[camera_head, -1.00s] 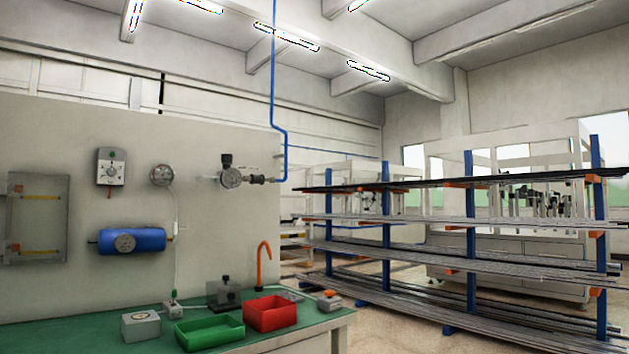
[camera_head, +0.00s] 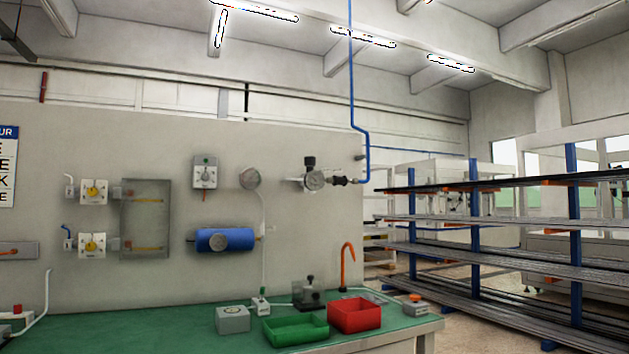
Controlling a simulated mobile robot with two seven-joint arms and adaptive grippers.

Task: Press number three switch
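No switch in view carries a number that I can read, so I cannot tell which is number three. Two white switch boxes with yellow faces, an upper one (camera_head: 93,192) and a lower one (camera_head: 92,245), are on the grey wall panel at left. A grey box with a round dial (camera_head: 205,172) is mounted further right on the panel. A small box with an orange-red top (camera_head: 415,305) sits at the bench's right end. Another device with a red part (camera_head: 14,318) is cut off at the lower left edge. Neither of my grippers is in view.
A green-topped bench (camera_head: 190,335) runs along the panel, holding a green tray (camera_head: 296,331), a red bin (camera_head: 355,315) and a grey box (camera_head: 233,320). A blue cylinder (camera_head: 225,240) is on the panel. A rack of long bars (camera_head: 480,235) stands at right.

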